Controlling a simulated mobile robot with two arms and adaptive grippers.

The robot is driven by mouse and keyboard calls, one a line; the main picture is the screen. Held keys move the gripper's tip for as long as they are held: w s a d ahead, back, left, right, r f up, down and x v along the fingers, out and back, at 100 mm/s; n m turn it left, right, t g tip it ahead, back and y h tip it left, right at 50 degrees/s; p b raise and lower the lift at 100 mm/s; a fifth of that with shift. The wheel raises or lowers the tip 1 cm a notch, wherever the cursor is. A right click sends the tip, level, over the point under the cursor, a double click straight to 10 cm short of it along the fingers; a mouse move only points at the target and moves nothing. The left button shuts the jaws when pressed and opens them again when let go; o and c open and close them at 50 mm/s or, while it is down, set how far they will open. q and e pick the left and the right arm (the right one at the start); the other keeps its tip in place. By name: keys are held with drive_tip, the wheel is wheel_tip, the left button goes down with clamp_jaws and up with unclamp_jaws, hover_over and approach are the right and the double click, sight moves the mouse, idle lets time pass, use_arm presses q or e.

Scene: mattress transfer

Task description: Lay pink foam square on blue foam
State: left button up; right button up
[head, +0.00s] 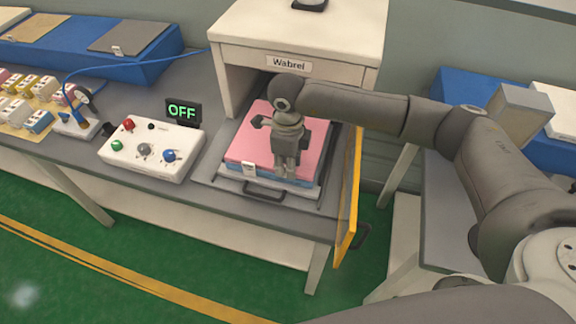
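The pink foam square (245,147) lies flat over the blue foam (262,177), whose edge shows as a blue band below the pink one. Both are on a grey sliding tray (327,182) with a dark handle, at the open front of a white machine labelled "Wabrel" (300,50). My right gripper (287,172) points down over the right part of the pink square. Its fingertips are close to the pink surface; I cannot tell whether they touch it or how far apart they are. My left gripper is not in view.
A yellow-edged door (348,195) stands open right of the tray, close to my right arm. A control box (151,149) with coloured buttons and an "OFF" display (183,112) stands to the left. Small labelled blocks (22,88) lie further left. Blue-sided units stand at the back left and right.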

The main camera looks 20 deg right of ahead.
wheel_tip(320, 180, up, 11)
drive_tip(key=b, duration=0.3)
